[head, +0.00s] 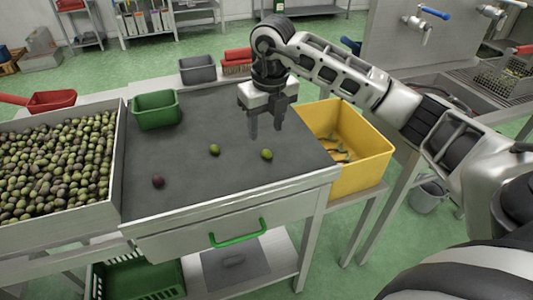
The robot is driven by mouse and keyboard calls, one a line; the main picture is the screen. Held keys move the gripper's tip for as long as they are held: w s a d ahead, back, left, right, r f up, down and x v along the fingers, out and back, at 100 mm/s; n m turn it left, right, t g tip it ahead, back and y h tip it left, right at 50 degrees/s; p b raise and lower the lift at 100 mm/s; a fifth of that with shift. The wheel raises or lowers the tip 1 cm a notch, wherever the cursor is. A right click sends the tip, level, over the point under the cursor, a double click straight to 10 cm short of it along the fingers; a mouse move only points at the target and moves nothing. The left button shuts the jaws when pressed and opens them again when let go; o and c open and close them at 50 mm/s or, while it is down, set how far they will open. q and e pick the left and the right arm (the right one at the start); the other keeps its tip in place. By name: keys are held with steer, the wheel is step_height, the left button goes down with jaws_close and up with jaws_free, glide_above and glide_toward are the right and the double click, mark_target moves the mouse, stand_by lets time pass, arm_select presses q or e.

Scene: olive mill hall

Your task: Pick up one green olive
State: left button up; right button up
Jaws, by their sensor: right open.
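Two green olives lie apart on the dark table top: one green olive (267,154) at the right and another green olive (215,149) near the middle. A dark purple olive (158,181) lies to their left, nearer the front edge. My right gripper (265,136) points down above the table, just behind the right green olive. Its two fingers are apart, with nothing seen between them. My left gripper is not in view.
A large crate (121,165) full of olives stands at the left. A green bin (156,110) and a grey bin (197,69) stand at the back. A yellow crate (372,170) is at the table's right side. The table (200,185) is clear around the loose olives.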

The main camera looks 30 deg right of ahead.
mark_target(267, 151)
steer(key=shift+f, duration=0.8)
steer(key=f, duration=0.4)
steer(key=shift+s+d+f, duration=0.1)
steer(key=shift+d, duration=0.1)
steer(key=shift+f, duration=0.55)
jaws_close()
